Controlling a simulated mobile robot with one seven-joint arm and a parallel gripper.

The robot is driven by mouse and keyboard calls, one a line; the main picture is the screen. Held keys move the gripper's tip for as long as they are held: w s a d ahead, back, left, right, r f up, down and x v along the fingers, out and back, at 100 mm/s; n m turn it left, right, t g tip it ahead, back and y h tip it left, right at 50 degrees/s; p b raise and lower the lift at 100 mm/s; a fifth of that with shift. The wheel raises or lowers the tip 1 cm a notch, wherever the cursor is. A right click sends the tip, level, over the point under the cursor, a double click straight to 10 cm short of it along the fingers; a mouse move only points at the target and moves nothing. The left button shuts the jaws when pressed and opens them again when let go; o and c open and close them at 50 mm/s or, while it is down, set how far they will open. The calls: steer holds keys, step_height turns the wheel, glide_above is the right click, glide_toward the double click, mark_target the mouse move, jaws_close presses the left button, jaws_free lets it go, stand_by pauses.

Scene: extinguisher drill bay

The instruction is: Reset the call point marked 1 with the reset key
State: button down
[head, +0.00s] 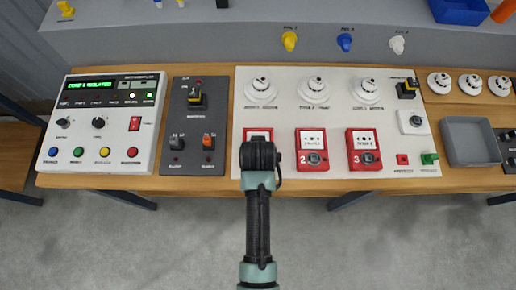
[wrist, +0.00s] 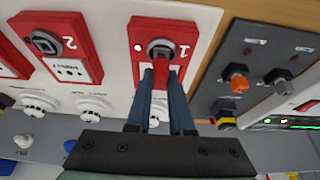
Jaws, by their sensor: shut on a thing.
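Call point 1 (wrist: 178,24) is a red unit on the white panel, with a round dark key switch (wrist: 160,49) and a lit lamp at its left. In the head view only the top of this call point (head: 258,132) shows; my arm hides the rest. My gripper (wrist: 162,78) is shut on a red piece, which looks like the reset key (wrist: 162,70). The key's end is right at the key switch. I cannot tell how deep it sits, or whether it is turned.
Call point 2 (head: 310,139) and call point 3 (head: 364,150) stand to the right. Round white detectors (head: 313,89) sit behind. A dark switch panel (head: 194,130) and the control panel (head: 103,122) are at left. A grey tray (head: 449,145) stands at right.

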steer(key=shift+f+b, duration=0.4)
steer(key=shift+f, duration=0.3)
stand_by(0.8)
steer(key=shift+m+h+p, duration=0.3)
steer(key=shift+m+p, duration=0.05)
steer(key=shift+m, duration=0.85)
steer(key=shift+m+g+h, duration=0.3)
steer(key=shift+m+h, duration=0.3)
steer(key=shift+m, duration=0.5)
